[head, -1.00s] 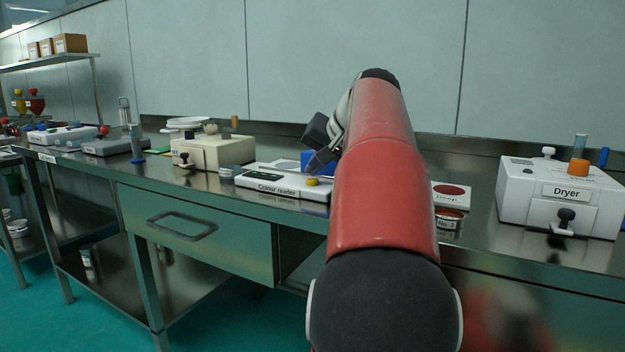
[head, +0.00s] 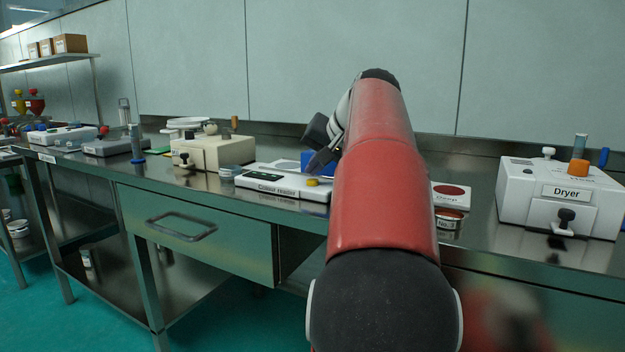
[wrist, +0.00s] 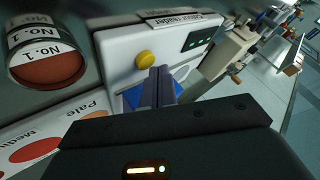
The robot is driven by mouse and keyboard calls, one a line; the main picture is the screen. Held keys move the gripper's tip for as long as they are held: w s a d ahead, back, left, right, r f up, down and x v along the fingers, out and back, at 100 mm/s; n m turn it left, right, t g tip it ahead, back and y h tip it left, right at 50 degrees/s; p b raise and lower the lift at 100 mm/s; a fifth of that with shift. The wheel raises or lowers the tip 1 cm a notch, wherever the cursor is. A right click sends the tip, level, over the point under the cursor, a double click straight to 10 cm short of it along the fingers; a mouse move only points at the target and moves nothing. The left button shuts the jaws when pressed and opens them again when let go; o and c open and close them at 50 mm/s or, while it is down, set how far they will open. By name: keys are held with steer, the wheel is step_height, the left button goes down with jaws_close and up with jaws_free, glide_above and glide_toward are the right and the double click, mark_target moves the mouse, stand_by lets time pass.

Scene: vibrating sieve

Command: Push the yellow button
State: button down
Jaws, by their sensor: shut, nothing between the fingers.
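The yellow button (head: 312,181) is on the top right end of the white Colour reader (head: 268,187), which lies on the steel bench. In the wrist view the round yellow button (wrist: 145,60) shows just left of and beyond the fingertips. My gripper (wrist: 161,72) is shut and empty, its two fingers side by side close to the button. I cannot tell whether they touch it; a small gap shows in the picture. In the head view my red arm hides most of the gripper (head: 316,166). A blue thing (wrist: 140,97) shows beneath the fingers.
A No. 1 tin (wrist: 45,55) stands beside the reader, with a colour card (wrist: 50,140) near it. The Dryer (head: 560,200) stands at the right of the bench. A beige machine (head: 212,152) stands left of the reader.

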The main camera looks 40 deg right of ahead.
mark_target(316, 181)
steer(key=shift+f, duration=0.15)
stand_by(0.3)
steer(key=shift+f+b, duration=0.3)
steer(key=shift+r, duration=0.1)
steer(key=shift+r+p, duration=0.35)
steer(key=shift+p, duration=0.25)
steer(key=shift+r, duration=0.1)
step_height(316, 181, up, 4)
steer(key=p, duration=0.4)
steer(key=shift+r, duration=0.9)
steer(key=shift+a, duration=0.1)
